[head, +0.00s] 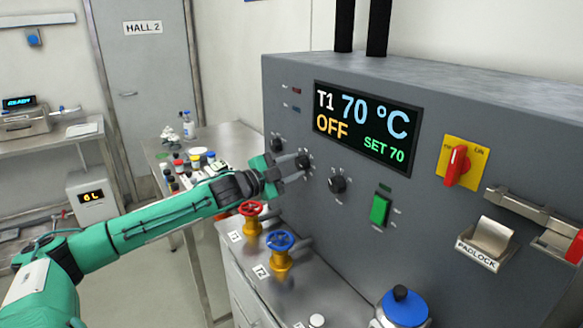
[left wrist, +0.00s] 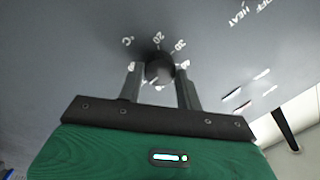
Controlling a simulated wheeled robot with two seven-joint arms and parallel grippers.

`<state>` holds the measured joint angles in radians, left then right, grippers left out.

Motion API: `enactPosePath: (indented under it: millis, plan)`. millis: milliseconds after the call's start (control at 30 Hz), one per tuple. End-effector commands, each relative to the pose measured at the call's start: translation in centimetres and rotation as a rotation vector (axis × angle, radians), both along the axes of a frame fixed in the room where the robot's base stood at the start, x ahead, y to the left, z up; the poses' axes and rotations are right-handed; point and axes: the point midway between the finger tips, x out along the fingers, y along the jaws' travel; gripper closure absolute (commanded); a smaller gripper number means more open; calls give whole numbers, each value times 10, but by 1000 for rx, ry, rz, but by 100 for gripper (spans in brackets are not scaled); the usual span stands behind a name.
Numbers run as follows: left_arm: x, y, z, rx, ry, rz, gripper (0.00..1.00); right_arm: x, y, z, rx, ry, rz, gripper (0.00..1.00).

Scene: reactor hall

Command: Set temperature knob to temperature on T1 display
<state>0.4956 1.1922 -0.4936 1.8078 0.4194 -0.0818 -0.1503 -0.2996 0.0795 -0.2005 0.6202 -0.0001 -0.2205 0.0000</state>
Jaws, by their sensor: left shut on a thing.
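The T1 display (head: 366,123) on the grey panel reads "T1 70 °C", "OFF" and "SET 70". The temperature knob (head: 304,160) is black and sits below the display's left end. My left gripper (head: 299,167) is shut on this knob. In the left wrist view the dark round knob (left wrist: 160,67) sits between the two fingers, with "°C", "20" and "30" printed around it. The fingers hide part of its scale, and I cannot read its pointer. My right gripper is not in view.
Black knobs stand on either side, one at the left (head: 277,145) and one at the right (head: 338,183). A green switch (head: 380,209) and a red-and-yellow rotary switch (head: 457,165) are farther right. Red (head: 251,208) and blue (head: 280,240) valve wheels stand below my left gripper.

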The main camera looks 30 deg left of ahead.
Motion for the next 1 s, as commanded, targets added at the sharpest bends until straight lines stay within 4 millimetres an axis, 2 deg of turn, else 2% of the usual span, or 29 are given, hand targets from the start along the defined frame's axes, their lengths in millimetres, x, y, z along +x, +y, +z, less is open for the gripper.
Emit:
enactPosePath:
  millis: [100, 133, 233, 633, 1000]
  plan:
    - [0, 0, -4, -1, 7, 0, 87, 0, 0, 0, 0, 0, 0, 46]
    - [0, 0, -4, -1, 7, 0, 61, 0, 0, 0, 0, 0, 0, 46]
    - [0, 0, -3, -1, 6, 0, 43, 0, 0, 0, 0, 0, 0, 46]
    - [-3, 2, -2, 0, 2, 1, 43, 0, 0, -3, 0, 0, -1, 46]
    - [-33, 12, -7, 0, 4, 2, 43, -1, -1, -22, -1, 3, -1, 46]
